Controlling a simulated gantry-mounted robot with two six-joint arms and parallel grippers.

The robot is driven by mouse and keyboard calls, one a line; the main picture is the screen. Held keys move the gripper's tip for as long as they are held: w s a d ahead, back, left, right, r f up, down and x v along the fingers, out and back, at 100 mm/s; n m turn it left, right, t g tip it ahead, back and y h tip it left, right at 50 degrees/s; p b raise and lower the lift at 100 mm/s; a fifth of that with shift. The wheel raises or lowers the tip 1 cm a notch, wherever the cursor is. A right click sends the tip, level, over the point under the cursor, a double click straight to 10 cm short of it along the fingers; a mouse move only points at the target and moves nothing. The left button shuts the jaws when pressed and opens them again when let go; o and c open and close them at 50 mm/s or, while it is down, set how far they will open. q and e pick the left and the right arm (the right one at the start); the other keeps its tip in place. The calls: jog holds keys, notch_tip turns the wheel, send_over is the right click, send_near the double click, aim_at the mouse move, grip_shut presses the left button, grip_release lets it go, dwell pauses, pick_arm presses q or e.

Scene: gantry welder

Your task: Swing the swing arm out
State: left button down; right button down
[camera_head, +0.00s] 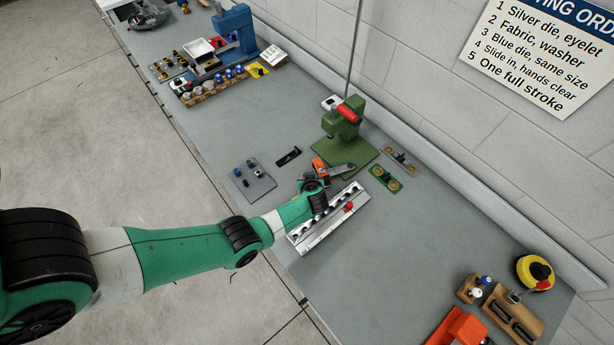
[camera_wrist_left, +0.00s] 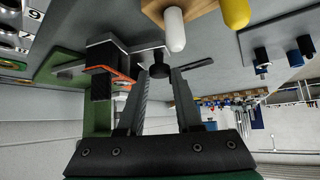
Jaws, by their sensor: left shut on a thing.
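The green press (camera_head: 343,125) with a red-handled lever stands on the bench in the head view. A grey bar, which looks like the swing arm (camera_head: 342,171), reaches out low at its base beside an orange part (camera_head: 319,166). My left gripper (camera_head: 316,187) is at this bar's near end; its fingertips are hard to make out there. In the left wrist view, my left gripper (camera_wrist_left: 163,80) has its fingers either side of a dark round knob (camera_wrist_left: 157,69) and is shut on it. A grey bar and an orange-edged block (camera_wrist_left: 104,58) lie beside the knob. My right gripper is not in view.
A silver numbered rail (camera_head: 325,222) lies under and beside my left wrist. A small green plate (camera_head: 385,178) and a grey plate with dies (camera_head: 253,180) lie nearby.

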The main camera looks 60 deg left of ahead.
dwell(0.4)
pick_arm(q)
jog(key=c, duration=1)
grip_release()
jog(key=o, duration=0.4)
jog(key=shift+d, duration=0.2)
jog(key=shift+a, duration=0.1)
jog(key=shift+r, duration=0.15)
jog(key=p+v, duration=1.1)
jog(key=p, duration=0.2)
jog(key=shift+d+r, duration=0.15)
jog(key=shift+d, duration=0.1)
